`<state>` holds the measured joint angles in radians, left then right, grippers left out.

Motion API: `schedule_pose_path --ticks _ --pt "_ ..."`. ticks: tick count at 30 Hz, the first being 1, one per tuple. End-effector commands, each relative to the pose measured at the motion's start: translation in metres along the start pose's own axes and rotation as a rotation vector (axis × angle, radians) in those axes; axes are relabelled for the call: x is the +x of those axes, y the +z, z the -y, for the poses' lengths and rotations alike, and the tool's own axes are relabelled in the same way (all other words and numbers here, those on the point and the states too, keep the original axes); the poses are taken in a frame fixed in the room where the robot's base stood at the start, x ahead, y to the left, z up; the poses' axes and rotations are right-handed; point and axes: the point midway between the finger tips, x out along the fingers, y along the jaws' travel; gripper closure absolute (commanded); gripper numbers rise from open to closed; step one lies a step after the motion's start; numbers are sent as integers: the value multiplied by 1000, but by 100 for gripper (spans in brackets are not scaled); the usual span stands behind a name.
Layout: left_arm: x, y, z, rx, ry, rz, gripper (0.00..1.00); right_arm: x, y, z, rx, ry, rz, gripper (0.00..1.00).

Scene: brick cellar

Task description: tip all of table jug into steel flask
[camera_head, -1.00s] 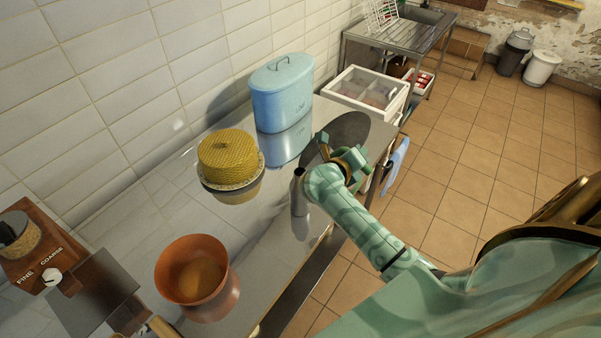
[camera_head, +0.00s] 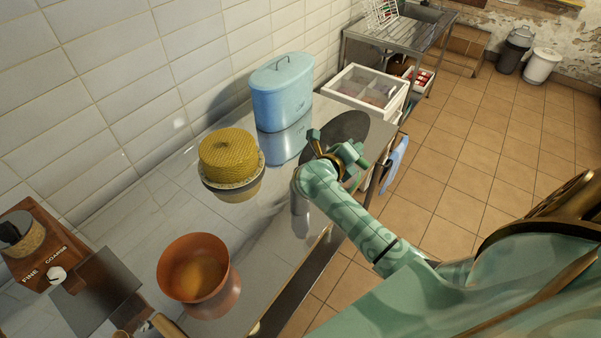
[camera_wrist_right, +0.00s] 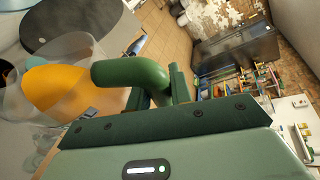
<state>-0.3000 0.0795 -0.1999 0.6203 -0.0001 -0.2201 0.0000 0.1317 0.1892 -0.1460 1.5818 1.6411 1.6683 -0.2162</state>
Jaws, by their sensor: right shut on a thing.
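A clear jug (camera_wrist_right: 65,85) with orange contents shows in the right wrist view, tilted beside my gripper's fingers. My right gripper (camera_head: 338,152) is over the far part of the steel-topped table in the head view, shut on the jug. The jug itself is mostly hidden by the gripper and wrist there. The steel flask (camera_head: 299,220) is a narrow grey cylinder on the table just below my right wrist; its mouth is hidden by the arm. I cannot tell whether liquid is flowing. My left gripper is not in view.
A copper pot (camera_head: 226,297) stands nearest on the table (camera_head: 165,205). A yellow woven-looking round thing (camera_head: 228,155) and a blue lidded tin (camera_head: 283,95) stand along the wall. A dark round mat (camera_head: 350,128) lies at the far end. A wooden grinder (camera_head: 42,250) is at left.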

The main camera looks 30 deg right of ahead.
Motion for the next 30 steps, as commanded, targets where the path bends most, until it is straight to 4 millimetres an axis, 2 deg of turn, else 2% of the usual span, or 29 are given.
schedule_pose_path --ticks 30 --pt "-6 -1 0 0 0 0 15 -3 7 3 -42 -19 -6 100"
